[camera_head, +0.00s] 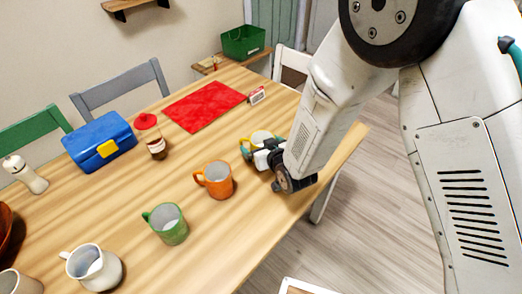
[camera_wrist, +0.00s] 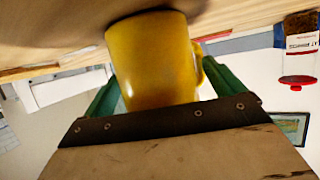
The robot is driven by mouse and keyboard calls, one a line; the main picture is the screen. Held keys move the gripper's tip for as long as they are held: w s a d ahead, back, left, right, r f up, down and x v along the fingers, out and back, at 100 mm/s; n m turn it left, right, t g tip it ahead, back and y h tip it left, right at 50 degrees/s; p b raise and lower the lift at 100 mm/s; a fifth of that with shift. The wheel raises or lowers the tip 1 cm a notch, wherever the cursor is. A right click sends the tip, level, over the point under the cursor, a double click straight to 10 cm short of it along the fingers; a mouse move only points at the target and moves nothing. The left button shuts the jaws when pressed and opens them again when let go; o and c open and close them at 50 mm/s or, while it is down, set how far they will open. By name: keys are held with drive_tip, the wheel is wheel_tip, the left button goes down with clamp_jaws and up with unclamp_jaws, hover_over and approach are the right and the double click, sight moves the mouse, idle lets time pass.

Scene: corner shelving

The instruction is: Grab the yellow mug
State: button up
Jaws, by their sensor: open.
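The yellow mug (camera_wrist: 152,62) is close ahead in the wrist view, between the two green fingers of my gripper (camera_wrist: 158,92). The fingers stand on either side of it, and its handle shows at its right. I cannot tell whether either finger touches it. In the head view the yellow mug (camera_head: 261,137) is on the wooden table, partly hidden by my gripper (camera_head: 250,149). My gripper is open at the mug.
An orange mug (camera_head: 215,179), a green mug (camera_head: 168,223) and a white mug (camera_head: 92,267) stand on the table (camera_head: 262,215). A jar (camera_head: 156,148), a blue box (camera_head: 99,141) and a red mat (camera_head: 203,105) lie farther back. A small labelled box (camera_head: 257,96) is behind the yellow mug.

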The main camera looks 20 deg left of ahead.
drive_tip(key=c, duration=1.3)
drive_tip(key=shift+r, duration=0.2)
